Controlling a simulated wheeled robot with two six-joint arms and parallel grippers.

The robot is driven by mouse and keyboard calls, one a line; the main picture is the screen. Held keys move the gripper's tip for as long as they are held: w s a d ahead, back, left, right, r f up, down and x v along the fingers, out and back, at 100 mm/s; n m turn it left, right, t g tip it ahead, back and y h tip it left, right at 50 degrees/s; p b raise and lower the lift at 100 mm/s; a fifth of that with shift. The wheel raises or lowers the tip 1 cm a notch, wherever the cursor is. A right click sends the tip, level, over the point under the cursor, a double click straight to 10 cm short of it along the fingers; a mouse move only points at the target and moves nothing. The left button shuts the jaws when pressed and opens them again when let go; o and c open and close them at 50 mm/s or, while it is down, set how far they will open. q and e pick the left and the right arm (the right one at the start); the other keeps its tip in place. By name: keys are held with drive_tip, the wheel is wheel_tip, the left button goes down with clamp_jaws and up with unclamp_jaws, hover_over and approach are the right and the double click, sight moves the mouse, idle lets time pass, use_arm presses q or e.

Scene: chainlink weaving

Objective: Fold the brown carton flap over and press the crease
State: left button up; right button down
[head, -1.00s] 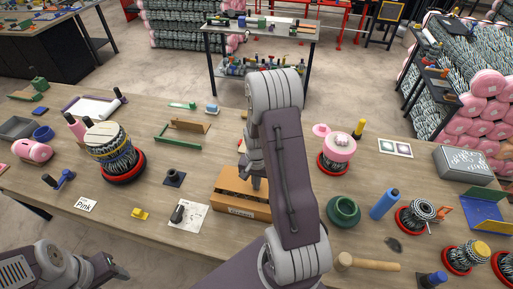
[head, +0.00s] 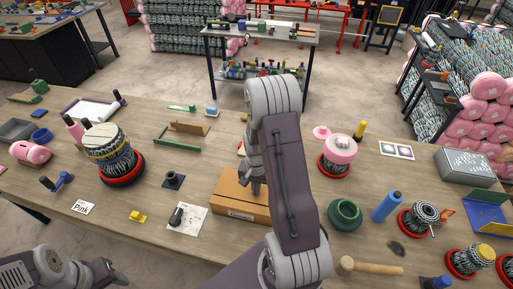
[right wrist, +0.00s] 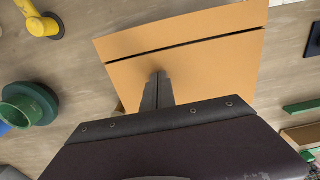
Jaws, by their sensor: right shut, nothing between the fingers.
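The brown carton (head: 236,211) stands on the table in the middle of the head view, partly hidden behind my right arm. Its brown flap (head: 230,186) lies over the top, nearly flat. In the right wrist view the carton top (right wrist: 210,66) shows two brown panels with a thin dark gap between them. My right gripper (head: 256,189) is shut and empty, pointing down at the top; its fingertips (right wrist: 158,76) appear over the larger panel. I cannot tell whether they touch it. My left gripper (head: 112,272) is at the lower left, away from the carton; its jaw opening is unclear.
A white sheet with a dark mouse-like object (head: 178,216) lies left of the carton. A green round pot (head: 345,213) and a wooden mallet (head: 368,267) are to its right. A green frame (head: 177,138) lies behind it. Bare table is in front.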

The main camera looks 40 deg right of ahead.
drive_tip(key=shift+f, duration=0.15)
idle(0.3)
wheel_tip(320, 180, up, 7)
drive_tip(key=p, duration=0.6)
